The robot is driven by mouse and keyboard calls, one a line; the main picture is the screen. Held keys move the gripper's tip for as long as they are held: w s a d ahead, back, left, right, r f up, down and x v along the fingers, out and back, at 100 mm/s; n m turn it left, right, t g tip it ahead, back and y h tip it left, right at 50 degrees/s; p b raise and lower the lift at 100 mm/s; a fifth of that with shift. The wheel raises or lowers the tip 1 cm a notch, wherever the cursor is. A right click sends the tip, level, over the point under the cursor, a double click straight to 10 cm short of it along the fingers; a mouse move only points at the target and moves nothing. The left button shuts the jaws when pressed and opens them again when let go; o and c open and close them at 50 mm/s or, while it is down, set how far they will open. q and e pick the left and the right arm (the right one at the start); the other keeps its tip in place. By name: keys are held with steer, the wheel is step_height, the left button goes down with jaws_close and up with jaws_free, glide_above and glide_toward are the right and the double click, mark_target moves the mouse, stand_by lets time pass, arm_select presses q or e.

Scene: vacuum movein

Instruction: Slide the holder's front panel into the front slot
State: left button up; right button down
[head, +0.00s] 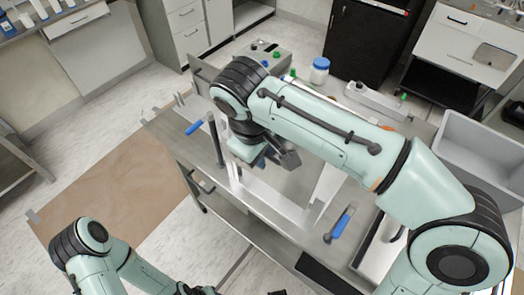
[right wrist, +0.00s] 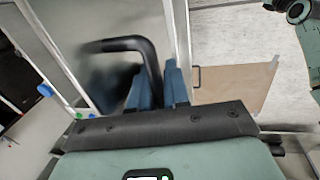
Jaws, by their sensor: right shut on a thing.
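My right gripper (right wrist: 165,82) has its blue-grey fingers closed around one leg of a black bent handle (right wrist: 120,43) in the right wrist view. The handle appears to belong to a pale grey panel (right wrist: 105,18), taken as the front panel. In the head view my right gripper (head: 283,158) is above the metal workbench, beside the white upright parts of the holder (head: 325,188). My arm hides much of the panel and holder there, and I cannot make out the front slot. My left arm comes in at the lower left; its gripper is mostly cut off at the bottom edge.
Blue-handled tools (head: 341,223) lie on the workbench (head: 188,150). A blue-lidded jar (head: 320,70) and a control box with coloured buttons (head: 262,52) stand at the back. A grey bin (head: 475,140) is at the right. The floor by the brown mat (head: 110,190) is open.

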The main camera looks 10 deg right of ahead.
mark_target(268, 163)
arm_select(q)
steer(key=shift+w+r, duration=0.1)
steer(key=shift+r, duration=0.1)
arm_select(e)
steer(key=shift+w+d+r, duration=0.1)
steer(key=shift+w+d, duration=0.1)
steer(key=shift+d, duration=0.05)
stand_by(0.4)
arm_select(q)
steer(key=shift+w+r+p, duration=0.15)
steer(key=shift+r+p, duration=0.05)
steer(key=shift+p, duration=0.15)
arm_select(e)
steer(key=shift+w+d+r, duration=0.1)
steer(key=shift+w+d, duration=0.15)
steer(key=shift+d, duration=0.25)
steer(key=shift+w+d+f, duration=0.1)
steer(key=shift+w+f, duration=0.05)
steer(key=shift+f, duration=0.15)
arm_select(q)
steer(key=shift+f, duration=0.1)
arm_select(e)
steer(key=shift+f, duration=0.2)
stand_by(0.4)
